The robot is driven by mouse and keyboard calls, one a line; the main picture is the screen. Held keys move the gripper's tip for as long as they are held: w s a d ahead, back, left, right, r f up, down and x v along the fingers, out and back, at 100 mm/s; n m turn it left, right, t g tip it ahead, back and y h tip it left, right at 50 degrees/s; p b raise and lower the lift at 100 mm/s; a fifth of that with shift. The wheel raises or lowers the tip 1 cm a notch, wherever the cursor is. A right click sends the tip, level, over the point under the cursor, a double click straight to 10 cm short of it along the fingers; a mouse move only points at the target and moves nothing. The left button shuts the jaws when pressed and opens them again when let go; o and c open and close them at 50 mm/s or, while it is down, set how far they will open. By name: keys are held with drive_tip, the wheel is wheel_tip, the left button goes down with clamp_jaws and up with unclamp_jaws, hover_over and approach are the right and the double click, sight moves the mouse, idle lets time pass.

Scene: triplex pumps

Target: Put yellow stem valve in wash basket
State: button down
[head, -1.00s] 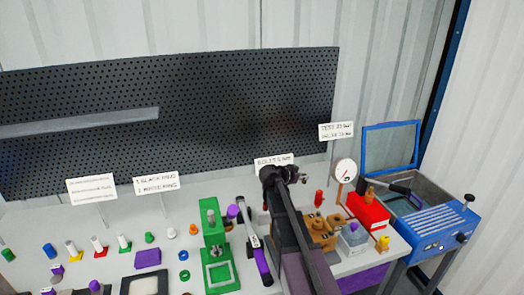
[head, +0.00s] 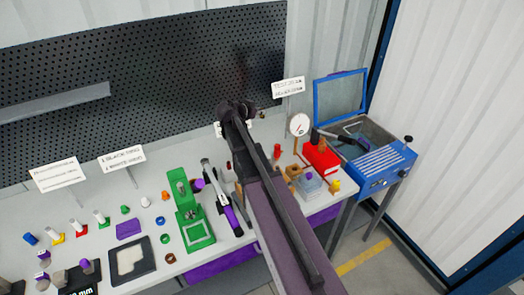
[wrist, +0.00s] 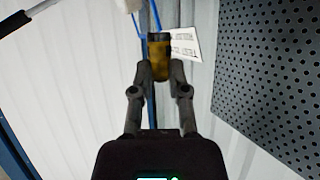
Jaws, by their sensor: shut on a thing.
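My gripper (wrist: 160,72) is shut on a yellow piece with a dark end, the yellow stem valve (wrist: 160,64), in the wrist view. It is held in the air between the two fingertips. In the head view my arm reaches up over the bench, and the fingertips and held valve cannot be made out. The blue wash station (head: 385,170) stands at the right end of the bench, apart from my arm, with its blue-framed lid (head: 340,97) raised. A basket inside its basin cannot be clearly told.
A gauge (head: 299,125), a red box (head: 321,157) and another small yellow-topped part (head: 336,185) stand between my arm and the wash station. A green press (head: 190,215) is left of my arm. A pegboard (head: 150,100) rises behind. Floor at right is clear.

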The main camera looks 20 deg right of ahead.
drive_tip(key=shift+r+p, duration=0.7)
drive_tip(key=shift+r, duration=0.45)
